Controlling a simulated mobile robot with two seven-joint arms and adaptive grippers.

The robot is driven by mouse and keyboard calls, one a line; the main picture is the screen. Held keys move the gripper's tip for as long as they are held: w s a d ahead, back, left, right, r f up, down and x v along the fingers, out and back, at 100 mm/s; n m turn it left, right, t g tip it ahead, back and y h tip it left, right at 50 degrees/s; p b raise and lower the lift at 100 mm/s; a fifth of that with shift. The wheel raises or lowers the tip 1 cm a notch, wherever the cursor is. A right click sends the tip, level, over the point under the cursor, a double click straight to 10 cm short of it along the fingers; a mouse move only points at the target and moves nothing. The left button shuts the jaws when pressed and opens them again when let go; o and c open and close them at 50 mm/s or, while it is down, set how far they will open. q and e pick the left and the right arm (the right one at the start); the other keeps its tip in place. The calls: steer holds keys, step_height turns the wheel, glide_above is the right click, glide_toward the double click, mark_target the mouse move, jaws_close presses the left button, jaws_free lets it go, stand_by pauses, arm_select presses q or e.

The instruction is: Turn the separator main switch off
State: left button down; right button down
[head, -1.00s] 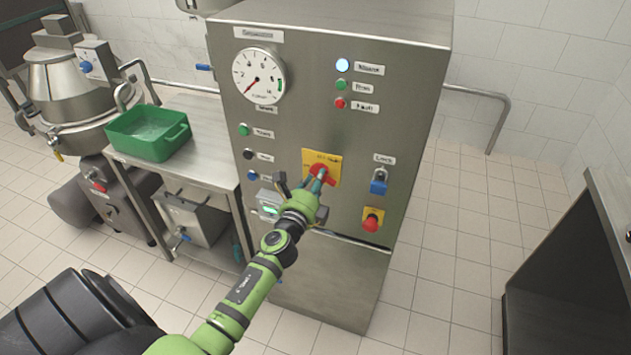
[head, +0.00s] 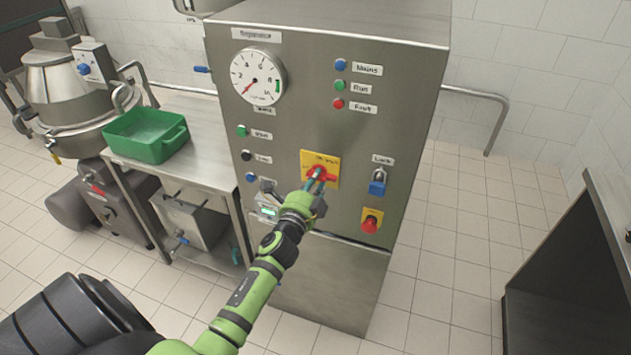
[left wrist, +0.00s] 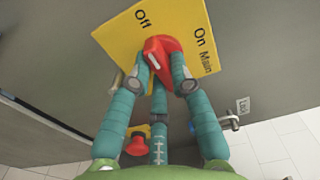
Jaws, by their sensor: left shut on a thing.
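The main switch is a red rotary handle (left wrist: 162,47) on a yellow plate (head: 308,160) on the steel cabinet front. It also shows in the head view (head: 328,177), partly covered by my fingers. In the left wrist view the plate reads "Off" and "On Main"; the handle's white-marked end lies nearer "Off". My left gripper (head: 318,177) is shut on the handle, with teal fingers on both sides of it in the left wrist view (left wrist: 160,78). The blue Mains lamp (head: 340,65) looks unlit. My right gripper is not in view.
The cabinet also carries a gauge (head: 258,76), a blue padlock (head: 377,187) under a Lock label, and a red emergency button (head: 371,223). A steel table (head: 205,165) with a green tub (head: 146,135) stands left. Open tiled floor lies right of the cabinet.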

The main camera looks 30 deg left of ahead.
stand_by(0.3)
arm_select(q)
steer(key=c, duration=1.1)
jaws_free()
steer(key=v, duration=1.2)
steer(key=shift+s, duration=0.1)
steer(key=shift+f, duration=0.15)
